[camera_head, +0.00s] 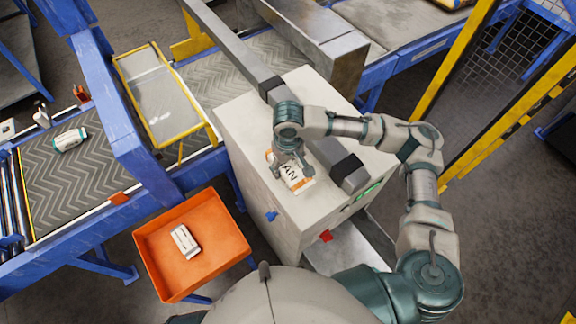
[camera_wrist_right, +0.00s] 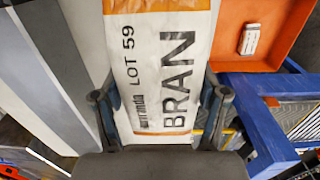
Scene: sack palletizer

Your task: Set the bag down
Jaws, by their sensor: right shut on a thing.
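A white bag with orange bands and dark lettering "BRAN" and "LOT 59" (camera_wrist_right: 165,70) fills the middle of the right wrist view. In the head view the bag (camera_head: 296,179) is over the top of a pale cabinet (camera_head: 240,125). My right gripper (camera_head: 291,168) is shut on the bag, with one finger along each side, as the right wrist view also shows. I cannot tell whether the bag touches the cabinet top. My left gripper is not in view.
A grey beam (camera_head: 232,48) crosses just above the cabinet, close to my right arm. An orange bin (camera_head: 213,272) holding a white pack (camera_head: 185,241) stands left of the cabinet. A conveyor (camera_head: 85,178) carries another pack (camera_head: 69,140). Yellow posts (camera_head: 460,70) stand at the right.

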